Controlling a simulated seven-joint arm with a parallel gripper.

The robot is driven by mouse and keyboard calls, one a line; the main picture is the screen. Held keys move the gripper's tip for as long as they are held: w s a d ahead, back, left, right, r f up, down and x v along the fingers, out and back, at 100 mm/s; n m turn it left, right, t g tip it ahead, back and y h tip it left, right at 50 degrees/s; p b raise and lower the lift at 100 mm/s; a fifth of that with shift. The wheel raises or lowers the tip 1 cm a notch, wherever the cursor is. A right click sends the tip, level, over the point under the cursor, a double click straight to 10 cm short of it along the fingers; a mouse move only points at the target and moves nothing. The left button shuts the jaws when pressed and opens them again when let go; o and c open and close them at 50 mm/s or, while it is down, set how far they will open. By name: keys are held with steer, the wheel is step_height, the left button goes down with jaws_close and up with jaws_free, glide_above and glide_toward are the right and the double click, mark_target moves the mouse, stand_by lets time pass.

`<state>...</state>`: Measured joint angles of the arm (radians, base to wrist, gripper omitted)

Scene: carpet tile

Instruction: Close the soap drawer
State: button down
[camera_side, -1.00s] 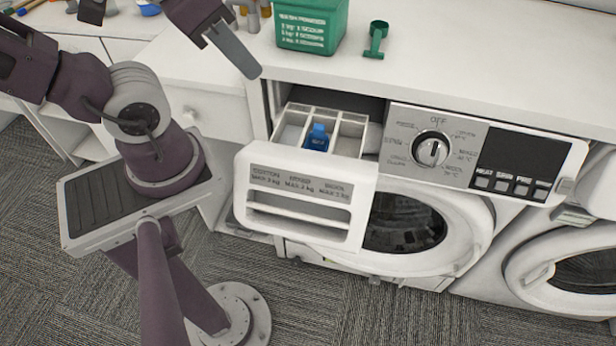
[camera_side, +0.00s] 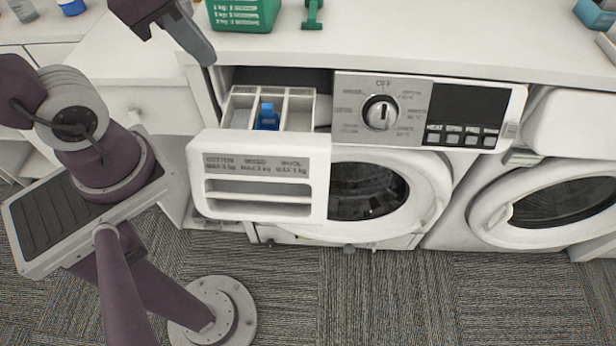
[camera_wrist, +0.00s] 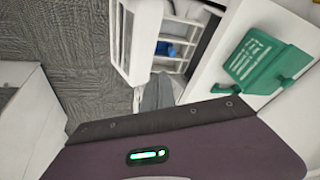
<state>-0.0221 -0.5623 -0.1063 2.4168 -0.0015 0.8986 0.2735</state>
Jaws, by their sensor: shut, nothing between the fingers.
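The soap drawer (camera_side: 262,143) of the washing machine is pulled out, its white front standing well forward of the machine. It has several compartments, and a blue insert (camera_side: 267,117) sits in the middle one. The drawer also shows in the wrist view (camera_wrist: 146,42), with the blue insert (camera_wrist: 166,49) inside. My gripper (camera_side: 211,62) is shut and empty, its grey fingers pointing down above and behind the drawer front's left side, apart from it. In the wrist view the fingers (camera_wrist: 157,80) show near the drawer's end; contact cannot be told there.
A green box (camera_side: 243,12) and a green scoop (camera_side: 312,14) stand on the counter above the drawer. The control panel (camera_side: 425,110) with its dial is right of the drawer.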

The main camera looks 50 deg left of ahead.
steer(key=w+d+f+m+g, duration=0.35)
steer(key=w+d+m, duration=0.2)
steer(key=m, duration=0.45)
steer(key=m+g+h, duration=0.3)
steer(key=m+g, duration=0.1)
steer(key=m, duration=0.9)
glide_above(327, 194)
step_height(327, 194, down, 7)
steer(key=x, duration=0.3)
steer(key=w+a+x, duration=0.1)
steer(key=x, duration=0.6)
steer(key=shift+w+a+f, duration=0.1)
steer(key=shift+w+f, duration=0.15)
steer(key=shift+f, duration=0.3)
steer(key=shift+w+a+f, duration=0.25)
steer(key=shift+w+a, duration=0.15)
steer(key=shift+w, duration=0.05)
steer(key=shift+a, duration=0.1)
steer(key=w+a, duration=1.1)
steer(key=shift+w+a, duration=0.3)
steer(key=shift+w, duration=0.1)
steer(key=shift+s, duration=0.1)
